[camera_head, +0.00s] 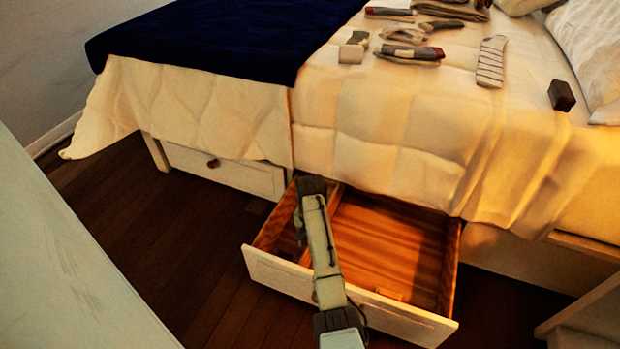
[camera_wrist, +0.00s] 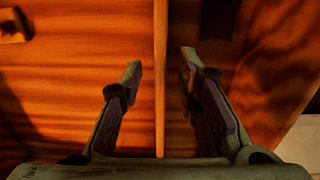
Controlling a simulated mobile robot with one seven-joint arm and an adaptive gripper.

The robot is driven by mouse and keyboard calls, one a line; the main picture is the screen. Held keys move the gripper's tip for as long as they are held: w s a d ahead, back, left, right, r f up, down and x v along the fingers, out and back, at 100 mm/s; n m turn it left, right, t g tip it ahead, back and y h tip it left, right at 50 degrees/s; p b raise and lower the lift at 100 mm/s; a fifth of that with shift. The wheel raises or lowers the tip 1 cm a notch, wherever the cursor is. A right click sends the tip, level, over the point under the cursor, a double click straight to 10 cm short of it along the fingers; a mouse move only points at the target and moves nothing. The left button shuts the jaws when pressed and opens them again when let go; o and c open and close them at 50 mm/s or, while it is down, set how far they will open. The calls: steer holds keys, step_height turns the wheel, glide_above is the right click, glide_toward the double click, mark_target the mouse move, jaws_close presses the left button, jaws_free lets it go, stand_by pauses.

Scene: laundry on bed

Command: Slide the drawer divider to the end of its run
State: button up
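The pulled-out drawer (camera_head: 345,300) under the bed has a white front and a bare orange-brown wooden inside. The thin wooden divider (camera_wrist: 160,110) runs straight up the middle of the wrist view. Its far part shows in the head view (camera_head: 336,193), left of the drawer's middle; my arm hides much of it. My gripper (camera_wrist: 160,66) is open, with one finger on each side of the divider and a visible gap on both sides. In the head view my gripper (camera_head: 300,228) is down inside the drawer, partly hidden by my arm.
A small wooden block (camera_head: 392,294) lies inside near the drawer front; a dark-holed block (camera_wrist: 12,25) shows top left in the wrist view. The right compartment (camera_head: 390,240) is otherwise clear. Folded laundry (camera_head: 410,52) and a dark box (camera_head: 562,96) are on the bed.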

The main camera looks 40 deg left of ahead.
steer(key=shift+r, duration=2.6)
